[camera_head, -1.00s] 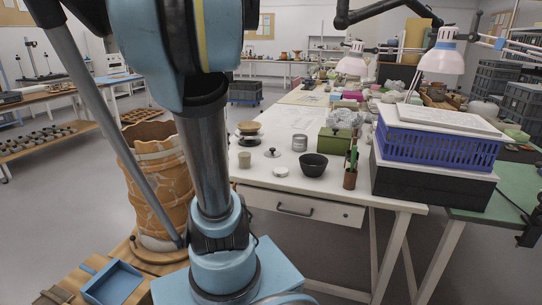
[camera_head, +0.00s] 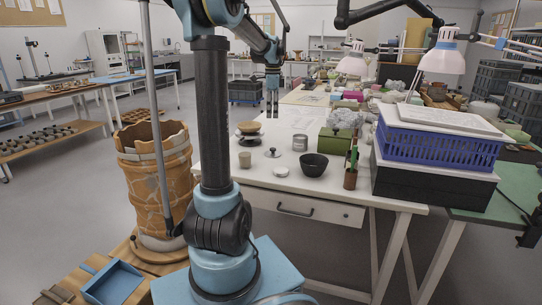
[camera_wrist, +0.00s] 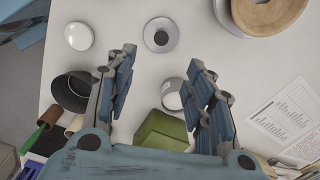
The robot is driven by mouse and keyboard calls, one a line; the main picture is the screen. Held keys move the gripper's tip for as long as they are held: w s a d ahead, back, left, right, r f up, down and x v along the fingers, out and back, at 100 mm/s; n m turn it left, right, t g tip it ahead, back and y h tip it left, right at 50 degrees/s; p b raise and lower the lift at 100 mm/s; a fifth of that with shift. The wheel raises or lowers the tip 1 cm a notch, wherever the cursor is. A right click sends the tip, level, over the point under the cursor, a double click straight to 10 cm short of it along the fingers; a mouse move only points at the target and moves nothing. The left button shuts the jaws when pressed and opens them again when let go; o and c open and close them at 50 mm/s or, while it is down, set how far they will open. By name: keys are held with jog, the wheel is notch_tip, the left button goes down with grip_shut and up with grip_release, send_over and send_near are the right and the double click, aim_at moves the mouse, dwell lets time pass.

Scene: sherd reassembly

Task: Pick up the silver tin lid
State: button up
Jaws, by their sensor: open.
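A round grey lid with a dark knob (camera_head: 272,153) lies flat on the white table and best fits the silver tin lid. In the wrist view the lid (camera_wrist: 161,22) is near the top middle, just beyond my fingertips. My gripper (camera_head: 272,108) hangs fingers-down above the table. In the wrist view my gripper (camera_wrist: 162,62) is open and empty, its fingers spread wide. A silver tin (camera_head: 300,142) stands right of the lid. A plain pale disc (camera_head: 281,171) lies in front of the lid.
A black bowl (camera_head: 314,165) stands right of the pale disc, with a green box (camera_head: 334,141) behind it. A small beige cup (camera_head: 245,160) and stacked round pieces (camera_head: 249,128) are on the left.

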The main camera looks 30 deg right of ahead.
aim_at(273, 151)
jog(key=f, duration=1.7)
jog(key=shift+w+d+f, duration=0.1)
jog(key=shift+d+f, duration=0.1)
jog(key=shift+c, duration=0.5)
jog(key=c, duration=1)
